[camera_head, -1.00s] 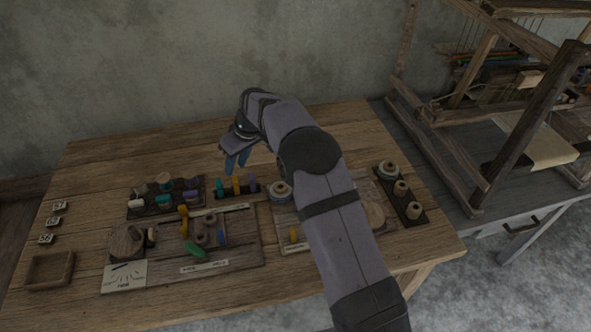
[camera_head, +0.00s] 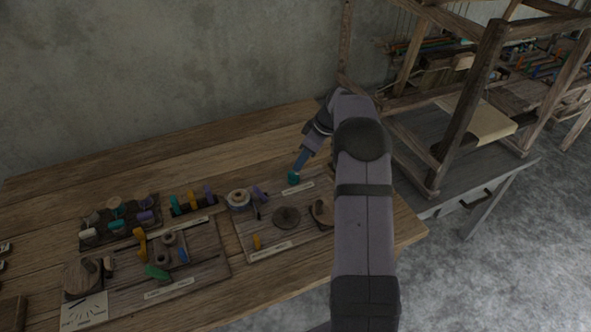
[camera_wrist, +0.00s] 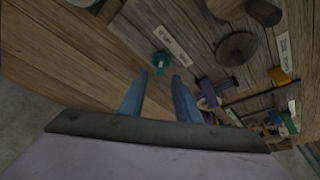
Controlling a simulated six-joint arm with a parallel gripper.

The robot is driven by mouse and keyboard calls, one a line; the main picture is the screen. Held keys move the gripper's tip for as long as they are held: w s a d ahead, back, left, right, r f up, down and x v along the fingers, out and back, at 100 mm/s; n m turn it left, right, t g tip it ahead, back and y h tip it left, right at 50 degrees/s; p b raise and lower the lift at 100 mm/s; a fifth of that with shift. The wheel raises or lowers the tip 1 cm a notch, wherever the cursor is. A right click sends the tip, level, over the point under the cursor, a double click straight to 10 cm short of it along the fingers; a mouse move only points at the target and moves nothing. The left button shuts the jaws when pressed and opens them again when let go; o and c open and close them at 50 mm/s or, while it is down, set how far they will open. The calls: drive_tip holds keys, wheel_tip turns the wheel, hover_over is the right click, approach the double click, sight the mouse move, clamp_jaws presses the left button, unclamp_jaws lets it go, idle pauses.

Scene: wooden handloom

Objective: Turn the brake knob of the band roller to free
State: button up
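My gripper (camera_head: 299,167) is open and empty, its blue fingers pointing down at the back edge of the right-hand board (camera_head: 250,228). In the wrist view its fingertips (camera_wrist: 162,76) stand apart, just short of a teal knob (camera_wrist: 162,62). In the head view the teal knob (camera_head: 293,178) is just below the fingertips, beside a pale label (camera_head: 297,190). The label lettering is too small to read, so I cannot tell which knob is the band roller's brake.
A dark round disc (camera_head: 286,217) and a pale spool (camera_head: 238,198) are on the right board. The left board (camera_head: 205,265) holds green, yellow and blue pieces. A loom (camera_head: 455,130) stands at the right. The table's back left is clear.

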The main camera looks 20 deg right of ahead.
sight(294, 173)
drive_tip(key=shift+p+x, duration=0.9)
drive_tip(key=shift+x, duration=2.25)
drive_tip(key=shift+c, duration=0.6)
clamp_jaws()
